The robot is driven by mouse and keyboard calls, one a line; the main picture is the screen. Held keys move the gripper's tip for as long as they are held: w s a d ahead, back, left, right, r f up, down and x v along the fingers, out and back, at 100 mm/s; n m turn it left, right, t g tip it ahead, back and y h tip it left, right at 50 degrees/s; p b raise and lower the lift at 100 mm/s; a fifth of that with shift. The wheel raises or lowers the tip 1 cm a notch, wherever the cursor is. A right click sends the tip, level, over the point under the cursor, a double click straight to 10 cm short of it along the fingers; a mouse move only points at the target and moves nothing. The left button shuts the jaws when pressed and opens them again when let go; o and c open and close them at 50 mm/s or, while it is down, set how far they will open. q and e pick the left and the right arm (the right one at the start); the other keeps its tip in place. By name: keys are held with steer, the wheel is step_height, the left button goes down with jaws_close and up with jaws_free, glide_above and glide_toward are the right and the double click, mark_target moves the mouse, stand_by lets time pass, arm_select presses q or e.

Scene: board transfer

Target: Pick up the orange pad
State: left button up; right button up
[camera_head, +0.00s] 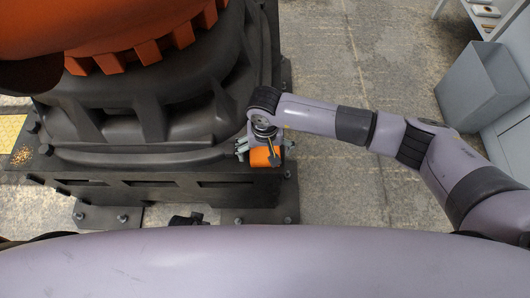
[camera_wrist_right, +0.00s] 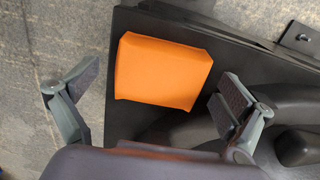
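The orange pad (camera_head: 263,157) lies on the corner of a dark machine base (camera_head: 190,187), partly covered by my right gripper in the head view. In the right wrist view the pad (camera_wrist_right: 162,71) is a flat orange block with its whole top showing. My right gripper (camera_head: 264,150) is above the pad. In the right wrist view its fingers (camera_wrist_right: 152,92) are spread wide, one on each side of the pad in the picture, and there is nothing between them that they touch. My left gripper is not in view.
A large orange and black machine (camera_head: 150,100) rises at the left from the base. Bolts (camera_head: 122,217) stick up from its feet. A grey bin (camera_head: 480,88) stands at the right. The concrete floor (camera_head: 350,60) between is clear.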

mark_target(265, 152)
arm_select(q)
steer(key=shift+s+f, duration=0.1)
arm_select(e)
steer(key=c, duration=1.1)
steer(key=shift+o, duration=0.2)
steer(key=shift+r, duration=0.6)
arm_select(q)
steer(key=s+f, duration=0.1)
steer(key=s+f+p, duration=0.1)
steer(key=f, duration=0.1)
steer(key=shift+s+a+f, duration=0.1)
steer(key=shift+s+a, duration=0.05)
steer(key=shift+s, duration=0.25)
arm_select(e)
step_height(265, 152, up, 19)
